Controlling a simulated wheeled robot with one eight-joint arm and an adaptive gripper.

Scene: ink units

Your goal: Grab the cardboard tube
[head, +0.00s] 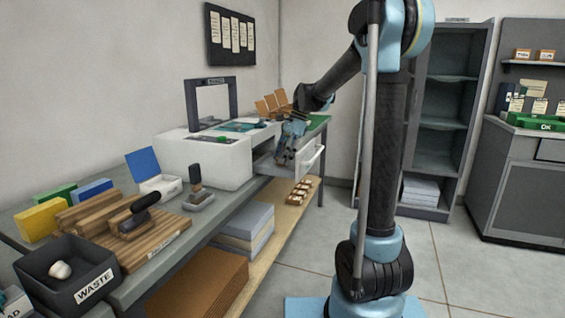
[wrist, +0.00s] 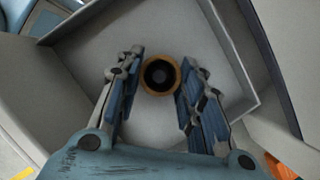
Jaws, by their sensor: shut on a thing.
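The cardboard tube (wrist: 160,92) shows end-on in the wrist view as a brown ring with a dark hollow centre. It is inside an open, pale drawer (wrist: 225,45). My gripper (wrist: 162,72) has its blue-padded fingers on the left and right sides of the tube, shut on it. In the head view my gripper (head: 287,150) reaches down at the open drawer (head: 310,157) under the bench. The tube cannot be made out there, hidden by the gripper and the drawer front.
A white machine (head: 205,158) stands on the bench left of the drawer. Drawer walls rise close around my fingers. A waste bin (head: 95,258), wooden blocks and stamps occupy the near bench. A shelf below holds paper stacks (head: 250,222). The floor at right is clear.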

